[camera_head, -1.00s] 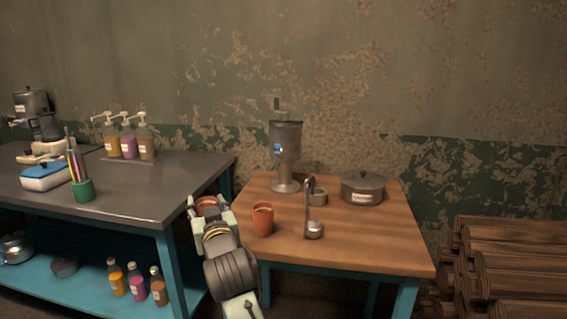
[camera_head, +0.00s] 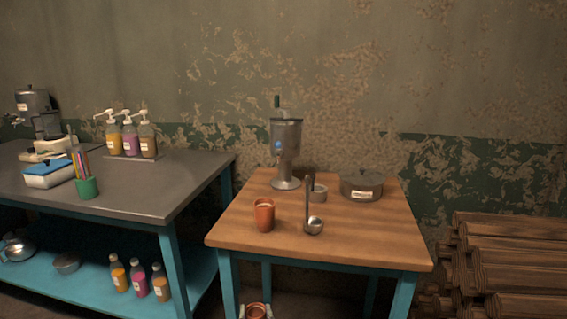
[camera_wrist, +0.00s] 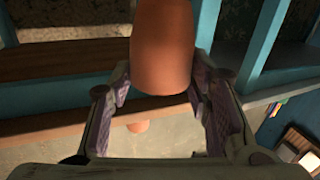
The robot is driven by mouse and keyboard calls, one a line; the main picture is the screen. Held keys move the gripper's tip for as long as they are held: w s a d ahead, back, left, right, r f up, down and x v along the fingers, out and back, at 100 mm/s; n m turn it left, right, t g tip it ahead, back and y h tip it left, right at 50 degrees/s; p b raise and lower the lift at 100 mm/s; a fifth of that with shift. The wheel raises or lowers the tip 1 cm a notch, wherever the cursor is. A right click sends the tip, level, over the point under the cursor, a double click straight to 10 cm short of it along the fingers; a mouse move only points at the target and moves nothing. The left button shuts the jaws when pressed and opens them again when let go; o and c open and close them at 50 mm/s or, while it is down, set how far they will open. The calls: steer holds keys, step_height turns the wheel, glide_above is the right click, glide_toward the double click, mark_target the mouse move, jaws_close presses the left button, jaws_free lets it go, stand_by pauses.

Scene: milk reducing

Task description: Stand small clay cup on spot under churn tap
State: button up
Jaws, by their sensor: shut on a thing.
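My gripper (camera_head: 256,308) is low at the bottom edge of the head view, in front of the wooden table. It is shut on a small clay cup (camera_head: 257,313), which also shows between the fingers in the wrist view (camera_wrist: 162,50). Another clay cup (camera_head: 264,216) stands upright on the table's front left part. The metal churn (camera_head: 286,150) stands at the back of the table, with a blue tap (camera_head: 277,148) on its left side. The held cup is below the tabletop in the picture, well apart from the churn. No marked spot under the tap can be made out.
A ladle (camera_head: 314,225) stands right of the standing cup. A dark counter (camera_head: 150,195) is to the left, stacked logs (camera_head: 515,265) to the right.

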steer(key=s+d+f+m+h, duration=0.1)
steer(key=d+f, duration=0.2)
steer(key=f, duration=0.7)
steer(key=s+d+f+m+h, duration=0.1)
steer(key=d+f, duration=0.3)
steer(key=f, duration=0.7)
steer(key=shift+s+d+f+h, duration=0.2)
steer(key=shift+s+f+h, duration=0.05)
steer(key=shift+s+h, duration=0.2)
steer(key=shift+w+a, duration=0.15)
steer(key=shift+r, duration=0.1)
